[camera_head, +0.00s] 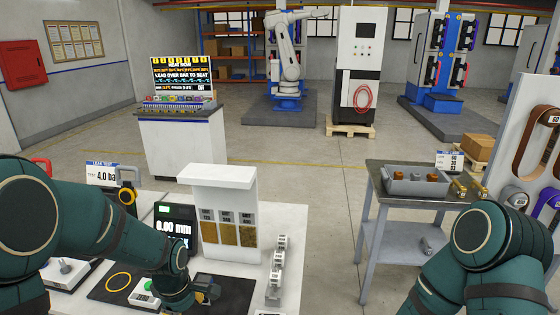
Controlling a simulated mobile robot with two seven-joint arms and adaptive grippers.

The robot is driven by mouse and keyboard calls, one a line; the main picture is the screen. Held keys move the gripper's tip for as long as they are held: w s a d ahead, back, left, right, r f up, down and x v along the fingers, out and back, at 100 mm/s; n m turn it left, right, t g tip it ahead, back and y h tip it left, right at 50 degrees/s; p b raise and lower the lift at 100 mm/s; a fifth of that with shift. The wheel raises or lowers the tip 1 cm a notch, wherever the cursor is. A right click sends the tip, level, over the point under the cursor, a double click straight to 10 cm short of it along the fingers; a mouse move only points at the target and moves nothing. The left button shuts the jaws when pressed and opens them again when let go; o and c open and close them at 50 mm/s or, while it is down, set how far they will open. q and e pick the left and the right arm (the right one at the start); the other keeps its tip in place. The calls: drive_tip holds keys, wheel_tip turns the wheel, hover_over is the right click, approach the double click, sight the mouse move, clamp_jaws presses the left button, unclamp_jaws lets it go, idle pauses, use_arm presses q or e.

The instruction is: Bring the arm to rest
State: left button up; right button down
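My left arm (100,225) comes in from the left and bends down over the white bench (305,220). Its wrist is low over a dark mat. What seems to be my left gripper (206,289) is a small dark shape at the wrist's end; I cannot make out its fingers or whether it holds anything. My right arm (475,265) is folded at the lower right, beside the grey metal table. Its gripper is out of view.
The bench carries a dark mat (235,293) with a yellow ring, a 0.00 mm display (175,222), a white dispenser (222,190) and a metal rack (276,270). The grey table (385,180) holds a grey tray (415,187). Floor shows between bench and table.

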use_arm(q)
drive_tip(key=s+d+f+m+h+b, duration=0.1)
drive_tip(key=s+d+f+m+b, duration=0.1)
drive_tip(key=f, duration=0.6)
drive_tip(key=s+d+f+m+t+h+b, duration=0.1)
drive_tip(key=s+d+f+m+b, duration=0.1)
drive_tip(key=s+d+f+m, duration=0.2)
drive_tip(key=s+d+f+m+h+b, duration=0.1)
drive_tip(key=s+d+f+m, duration=0.2)
drive_tip(key=f, duration=0.8)
drive_tip(key=d+m, duration=0.2)
drive_tip(key=m, duration=0.2)
drive_tip(key=shift+s+d+f+t+h+b, duration=0.2)
drive_tip(key=shift+s+f+t+h+b, duration=0.05)
drive_tip(key=shift+f+t+h+b, duration=0.15)
use_arm(e)
wheel_tip(320, 180, down, 7)
drive_tip(key=shift+w+a+f, duration=0.15)
drive_tip(key=shift+w+a, duration=0.05)
drive_tip(key=shift+w, duration=0.1)
